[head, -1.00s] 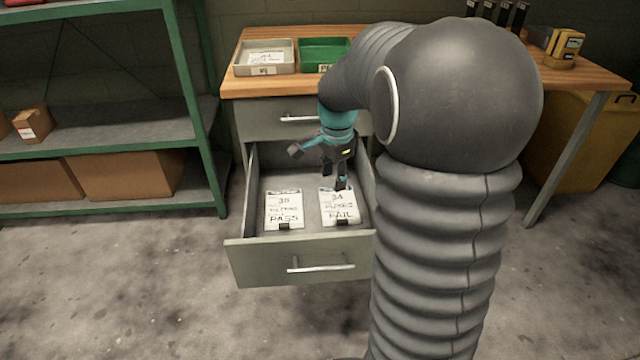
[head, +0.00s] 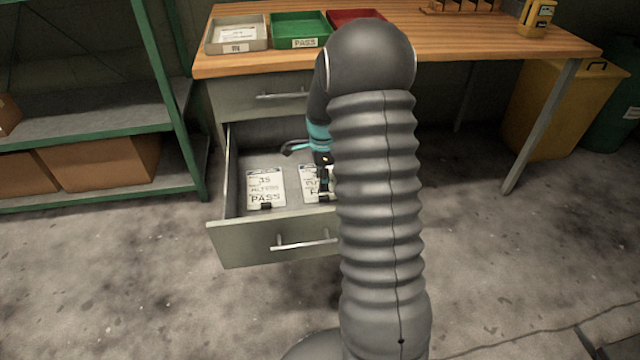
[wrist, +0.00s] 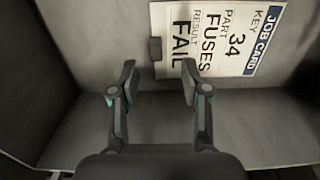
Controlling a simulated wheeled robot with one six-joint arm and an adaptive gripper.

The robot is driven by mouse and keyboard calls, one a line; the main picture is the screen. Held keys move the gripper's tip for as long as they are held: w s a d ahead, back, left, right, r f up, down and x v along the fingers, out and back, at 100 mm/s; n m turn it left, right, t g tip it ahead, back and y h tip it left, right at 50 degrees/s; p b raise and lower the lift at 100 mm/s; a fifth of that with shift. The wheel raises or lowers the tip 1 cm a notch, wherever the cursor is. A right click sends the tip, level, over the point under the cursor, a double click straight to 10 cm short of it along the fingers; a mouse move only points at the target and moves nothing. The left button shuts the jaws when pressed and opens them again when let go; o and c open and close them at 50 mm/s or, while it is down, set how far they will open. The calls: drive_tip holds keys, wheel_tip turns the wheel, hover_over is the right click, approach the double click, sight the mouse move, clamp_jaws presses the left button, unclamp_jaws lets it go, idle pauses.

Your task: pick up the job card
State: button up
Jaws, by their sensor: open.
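Two job cards lie flat in the open lower drawer (head: 233,196). The left card (head: 265,186) reads PASS in the head view. The right card (head: 309,183) is partly hidden by my arm and gripper; in the wrist view this job card (wrist: 236,38) reads KEY 34, PART FUSES, RESULT FAIL, with a small dark clip (wrist: 155,50) at its edge. My gripper (wrist: 158,75) is open, with its right fingertip at the card's FAIL edge and its left fingertip off the card. Nothing is between the fingers. I cannot tell if the fingertip touches the card.
The drawer's walls and front with its handle (head: 305,241) surround the cards. On the workbench (head: 450,50) above stand a grey tray (head: 236,46), a green PASS tray (head: 300,42) and a red tray (head: 350,17). A green shelf (head: 185,110) stands left.

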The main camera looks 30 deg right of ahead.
sight(324, 196)
drive_tip(key=shift+s+d+f, duration=0.1)
drive_tip(key=shift+s+f, duration=0.1)
drive_tip(key=shift+f, duration=1.25)
drive_tip(key=shift+s+d+f, duration=0.1)
drive_tip(key=shift+s+f, duration=0.05)
drive_tip(key=shift+f, duration=1.3)
clamp_jaws()
